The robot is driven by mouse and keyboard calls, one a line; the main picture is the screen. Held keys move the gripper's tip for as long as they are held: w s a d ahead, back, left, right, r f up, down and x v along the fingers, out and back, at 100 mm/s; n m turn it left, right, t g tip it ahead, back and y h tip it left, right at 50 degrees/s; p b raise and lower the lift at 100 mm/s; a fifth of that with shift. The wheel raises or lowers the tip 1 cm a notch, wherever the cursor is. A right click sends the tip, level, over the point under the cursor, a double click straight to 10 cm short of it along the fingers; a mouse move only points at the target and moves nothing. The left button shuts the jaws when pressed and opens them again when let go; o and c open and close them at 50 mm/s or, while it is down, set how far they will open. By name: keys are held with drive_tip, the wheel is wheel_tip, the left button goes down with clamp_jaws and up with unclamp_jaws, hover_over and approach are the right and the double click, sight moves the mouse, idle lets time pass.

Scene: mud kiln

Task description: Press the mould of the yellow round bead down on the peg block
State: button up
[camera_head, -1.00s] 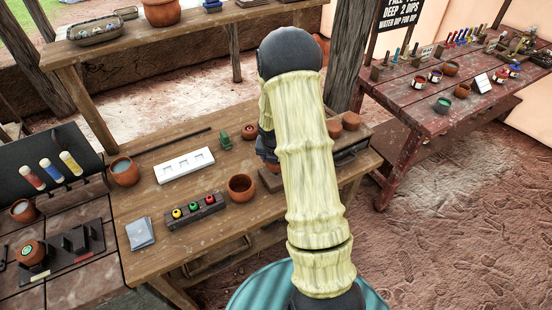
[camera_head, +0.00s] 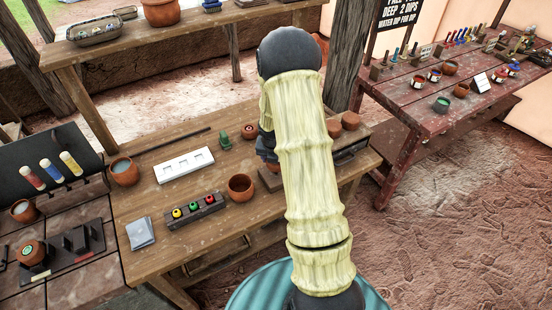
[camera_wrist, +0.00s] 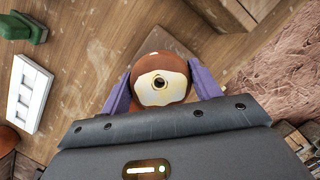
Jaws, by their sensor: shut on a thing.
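My gripper (camera_wrist: 161,82) is shut on a round brown clay mould (camera_wrist: 165,97), one purple-grey finger on each side. The face toward the wrist camera is cream-yellow with a dark ringed hole in the middle. Beyond it lies a flat brown block (camera_wrist: 190,50), seemingly the peg block; any peg is hidden behind the mould. I cannot tell whether mould and block touch. In the head view, the block (camera_head: 270,182) shows partly beside my arm, which hides most of the gripper and the mould.
A dark rack (camera_head: 196,211) holds yellow, red and green round pieces. A clay bowl (camera_head: 240,187), a white three-slot tray (camera_head: 184,165) and a green object (camera_head: 225,141) stand left of my arm. The table front is partly clear.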

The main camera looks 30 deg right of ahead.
drive_tip(key=shift+f+b, duration=0.75)
drive_tip(key=shift+f, duration=0.4)
idle(0.8)
drive_tip(key=shift+s+f, duration=0.15)
drive_tip(key=shift+f, duration=0.1)
idle(0.4)
drive_tip(key=shift+f, duration=0.1)
drive_tip(key=shift+f+b, duration=0.4)
drive_tip(key=shift+b, duration=0.1)
idle(0.6)
drive_tip(key=o, duration=1.4)
drive_tip(key=shift+c, duration=0.2)
drive_tip(key=shift+r, duration=0.1)
drive_tip(key=p+v, duration=0.2)
drive_tip(key=v, duration=1.5)
drive_tip(key=shift+w, duration=0.2)
